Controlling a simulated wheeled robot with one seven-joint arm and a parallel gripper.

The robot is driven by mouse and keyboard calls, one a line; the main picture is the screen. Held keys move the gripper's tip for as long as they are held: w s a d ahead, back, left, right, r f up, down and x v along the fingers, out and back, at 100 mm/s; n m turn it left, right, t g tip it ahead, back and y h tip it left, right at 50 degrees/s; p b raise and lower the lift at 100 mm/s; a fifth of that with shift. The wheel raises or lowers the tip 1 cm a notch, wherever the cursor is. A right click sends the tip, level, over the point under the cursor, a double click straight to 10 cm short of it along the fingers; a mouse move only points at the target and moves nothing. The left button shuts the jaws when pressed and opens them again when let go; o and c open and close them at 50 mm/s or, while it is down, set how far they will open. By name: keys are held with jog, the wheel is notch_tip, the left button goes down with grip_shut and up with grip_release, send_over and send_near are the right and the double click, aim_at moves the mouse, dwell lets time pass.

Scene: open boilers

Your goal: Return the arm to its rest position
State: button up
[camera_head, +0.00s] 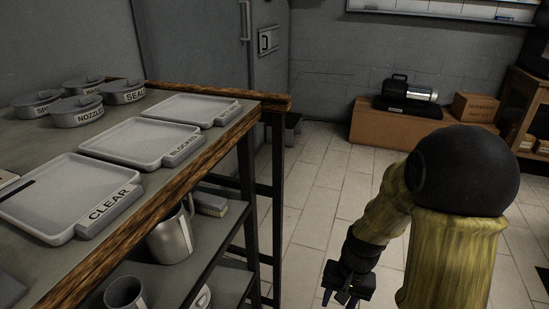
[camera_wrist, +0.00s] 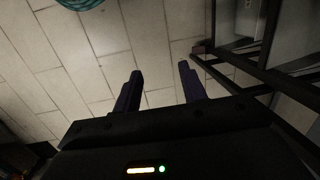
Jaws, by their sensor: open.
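My arm, in yellow-green sleeves with a black rounded joint, is at the right of the head view, bent and hanging down. My gripper (camera_head: 342,297) is low in the head view, right of the shelf unit and over the tiled floor; its lower end is cut off by the frame edge. In the wrist view my gripper (camera_wrist: 160,85) shows two dark fingers apart, with only pale floor tiles between them. It holds nothing.
The wood-edged shelf unit (camera_head: 228,142) stands left of my gripper, carrying trays, lidded pots and a metal mug (camera_head: 172,238). Its dark frame (camera_wrist: 238,70) shows right in the wrist view. A teal coil (camera_wrist: 80,3) lies on the floor. Open floor (camera_head: 318,190) lies between shelf and arm.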

jog(key=s+r+n+t+h+p, duration=0.1)
jog(key=r+p, duration=2)
jog(key=r, duration=0.5)
jog(key=s+r+n+t+p, duration=0.2)
jog(key=r+p, duration=2)
jog(key=r, duration=0.3)
jog(key=shift+r+t+h, duration=0.3)
jog(key=shift+r+h, duration=0.05)
jog(key=shift+h, duration=0.05)
jog(key=shift+s, duration=0.1)
jog(key=shift+c, duration=0.6)
